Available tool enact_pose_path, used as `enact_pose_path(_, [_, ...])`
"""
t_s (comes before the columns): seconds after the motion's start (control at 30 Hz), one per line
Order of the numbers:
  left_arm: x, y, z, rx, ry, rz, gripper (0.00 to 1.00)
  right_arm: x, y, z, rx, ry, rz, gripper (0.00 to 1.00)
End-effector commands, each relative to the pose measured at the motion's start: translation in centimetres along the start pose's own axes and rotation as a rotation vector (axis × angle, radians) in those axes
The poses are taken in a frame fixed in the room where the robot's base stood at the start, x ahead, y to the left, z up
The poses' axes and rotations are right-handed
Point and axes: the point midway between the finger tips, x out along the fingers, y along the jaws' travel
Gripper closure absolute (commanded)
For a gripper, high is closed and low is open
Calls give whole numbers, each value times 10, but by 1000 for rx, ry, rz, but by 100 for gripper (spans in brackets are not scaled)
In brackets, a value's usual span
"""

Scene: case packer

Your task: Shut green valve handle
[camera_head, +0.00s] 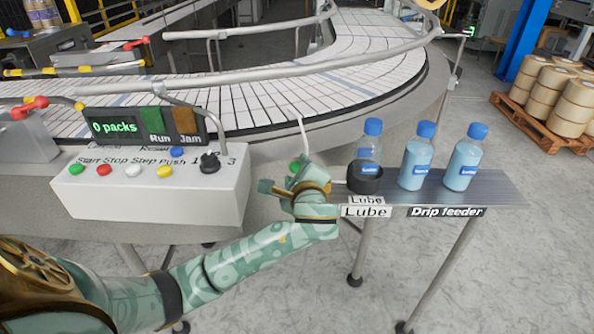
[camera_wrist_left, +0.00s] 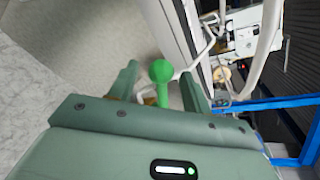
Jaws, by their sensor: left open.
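The green valve handle shows in the left wrist view as a round green knob (camera_wrist_left: 161,71) on a green stem. It lies between the two open fingers of my left gripper (camera_wrist_left: 160,88), with a gap visible on each side. In the head view, the green knob (camera_head: 295,166) is small and partly covered by my left gripper (camera_head: 284,179), at the left end of the bottle shelf. How deep the handle sits between the fingers is hard to tell. My right gripper is not in view.
A control box (camera_head: 150,190) with coloured buttons stands left of my gripper. The curved conveyor (camera_head: 300,93) runs behind.

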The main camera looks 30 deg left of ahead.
Motion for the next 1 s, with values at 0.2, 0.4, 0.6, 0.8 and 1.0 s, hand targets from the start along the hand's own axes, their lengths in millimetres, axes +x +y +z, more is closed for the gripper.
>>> enact_pose_path(0.2, [22, 0, 0, 1, 0, 0, 51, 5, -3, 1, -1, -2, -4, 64])
enact_pose_path(0.4, [24, 0, 0, 0, 1, 0, 51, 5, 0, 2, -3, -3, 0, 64])
enact_pose_path(0.6, [24, 0, 0, 0, 1, 0, 79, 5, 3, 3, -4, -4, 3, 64])
enact_pose_path(0.8, [24, 0, 0, 0, 1, 1, 100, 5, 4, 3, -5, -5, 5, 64])
enact_pose_path(1.0, [26, 0, 0, -6, -15, 16, 100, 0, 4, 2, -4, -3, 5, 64])
